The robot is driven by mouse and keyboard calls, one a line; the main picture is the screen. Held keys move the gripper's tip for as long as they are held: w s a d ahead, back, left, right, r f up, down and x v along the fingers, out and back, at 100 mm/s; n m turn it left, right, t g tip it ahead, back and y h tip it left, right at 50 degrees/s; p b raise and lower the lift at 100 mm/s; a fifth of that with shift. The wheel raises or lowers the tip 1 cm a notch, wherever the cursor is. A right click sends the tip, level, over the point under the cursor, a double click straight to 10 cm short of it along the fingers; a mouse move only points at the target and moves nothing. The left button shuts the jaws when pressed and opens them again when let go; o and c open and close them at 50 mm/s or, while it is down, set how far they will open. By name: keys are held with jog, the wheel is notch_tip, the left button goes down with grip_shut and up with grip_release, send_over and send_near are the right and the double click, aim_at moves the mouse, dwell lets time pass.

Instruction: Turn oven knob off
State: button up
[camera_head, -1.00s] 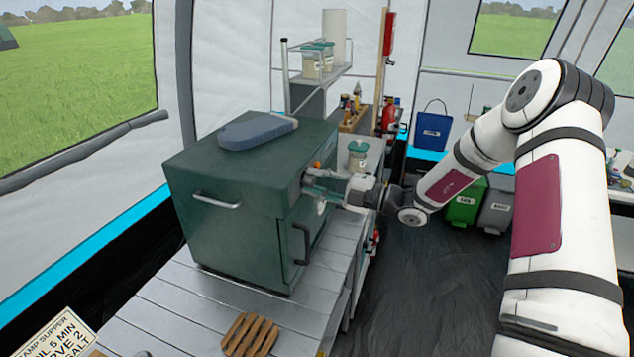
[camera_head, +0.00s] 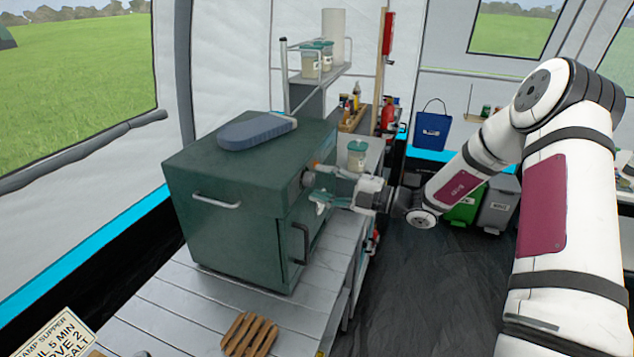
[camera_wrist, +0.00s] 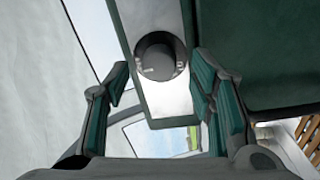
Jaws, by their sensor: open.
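The dark green oven (camera_head: 245,200) stands on a slatted metal table. Its knob (camera_wrist: 160,56) is round and grey, on a light metal panel in the wrist view. In the head view the knob (camera_head: 307,178) shows small at the upper part of the oven's right-hand face. My gripper (camera_head: 317,182) is open beside that face. In the wrist view my gripper (camera_wrist: 160,100) has its two green-padded fingers spread, with the knob ahead between them and apart from both. The knob's pointer is too small to read.
The slatted table (camera_head: 185,300) carries a wooden trivet (camera_head: 250,334) in front of the oven. A blue-grey case (camera_head: 257,132) lies on the oven top. A lidded jar (camera_head: 357,155) stands behind my gripper.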

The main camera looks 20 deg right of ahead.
jog(key=v, duration=1)
jog(key=s+a+r+n+g+h, duration=0.3)
jog(key=s+a+r+n+g, duration=0.15)
jog(key=s+a+n, duration=0.5)
jog(key=s+a+r+n+g+h, duration=0.35)
jog(key=s+n+g, duration=0.25)
jog(key=n, duration=0.7)
jog(key=s+d+r+n+t+h, duration=0.2)
jog(key=s+r+n+h, duration=0.2)
jog(key=s+n, duration=0.3)
jog(key=s+d+r+n+t+h, duration=0.1)
jog(key=s+r+n+t+h, duration=0.2)
jog(key=s+n, duration=0.4)
jog(key=n+h, duration=0.1)
jog(key=n, duration=0.8)
jog(key=shift+s+d+r, duration=0.2)
jog(key=shift+d+r, duration=0.2)
jog(key=shift+c, duration=0.6)
